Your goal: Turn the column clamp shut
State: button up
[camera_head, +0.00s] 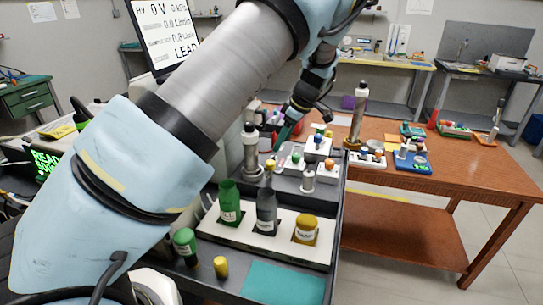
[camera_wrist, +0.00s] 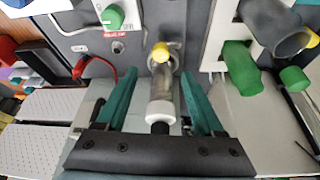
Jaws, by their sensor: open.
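A metal column (camera_head: 250,155) with a black cap and pale collar stands on the grey bench at the centre of the head view. In the wrist view the column (camera_wrist: 162,98) points toward the camera, between my fingers. A yellow knob (camera_head: 269,166) sits by its base and also shows in the wrist view (camera_wrist: 160,52); it looks like the clamp's handle. My gripper (camera_head: 281,141) has teal fingers. In the wrist view my gripper (camera_wrist: 160,76) is open, one finger on each side of the column, with gaps visible. The clamp's body is mostly hidden.
A white rack (camera_head: 208,228) with green, grey and yellow bottles stands in front. A brown table (camera_head: 470,160) stands to the right.

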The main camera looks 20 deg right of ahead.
aim_at(271, 162)
jog(key=p+x, duration=0.3)
jog(key=x, duration=0.6)
jog(key=shift+f, duration=0.15)
grip_shut()
dwell(0.3)
